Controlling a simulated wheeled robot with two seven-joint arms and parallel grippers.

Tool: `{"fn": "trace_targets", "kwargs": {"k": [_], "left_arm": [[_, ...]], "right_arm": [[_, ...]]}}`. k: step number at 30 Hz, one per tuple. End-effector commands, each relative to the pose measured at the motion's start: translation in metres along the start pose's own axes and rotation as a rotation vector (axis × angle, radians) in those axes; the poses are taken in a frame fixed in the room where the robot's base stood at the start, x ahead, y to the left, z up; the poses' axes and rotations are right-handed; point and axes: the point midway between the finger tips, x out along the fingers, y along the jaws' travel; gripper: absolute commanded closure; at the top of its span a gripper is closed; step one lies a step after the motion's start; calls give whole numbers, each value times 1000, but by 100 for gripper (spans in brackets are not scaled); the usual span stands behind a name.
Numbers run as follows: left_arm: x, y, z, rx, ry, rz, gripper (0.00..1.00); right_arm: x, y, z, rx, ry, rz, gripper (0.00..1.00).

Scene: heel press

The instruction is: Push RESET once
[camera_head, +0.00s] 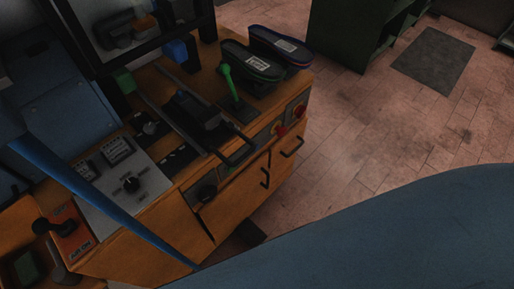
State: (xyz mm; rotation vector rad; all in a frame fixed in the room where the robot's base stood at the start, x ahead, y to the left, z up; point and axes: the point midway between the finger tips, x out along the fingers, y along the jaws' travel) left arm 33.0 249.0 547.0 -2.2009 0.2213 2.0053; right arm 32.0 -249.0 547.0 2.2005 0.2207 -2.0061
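A wooden machine bench (180,222) runs from the lower left to the upper middle in the head view. Two red round buttons, one (299,111) nearer the corner and one (280,130) to its left, sit on its front edge. A dark round knob (206,192) is on the front further left. I cannot read a RESET label on any of them. A grey panel (122,178) carries a dark knob and two small dials. Large blue shapes, likely my arms, cross the left side and lower right. Neither gripper shows.
Two dark shoe soles (252,62) lie at the bench's far end beside a green lever (232,85). A dark press part with a handle (200,116) stands mid-bench. An orange plate with a black lever (70,232) is lower left. Open floor (375,140) lies right.

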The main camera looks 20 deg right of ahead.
Motion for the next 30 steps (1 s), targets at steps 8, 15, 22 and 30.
{"fn": "trace_targets", "kwargs": {"k": [8,15,22,30], "left_arm": [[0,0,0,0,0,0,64],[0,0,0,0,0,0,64],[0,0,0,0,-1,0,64],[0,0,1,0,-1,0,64]], "right_arm": [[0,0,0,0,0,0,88],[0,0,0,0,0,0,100],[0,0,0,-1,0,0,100],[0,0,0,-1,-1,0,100]]}}
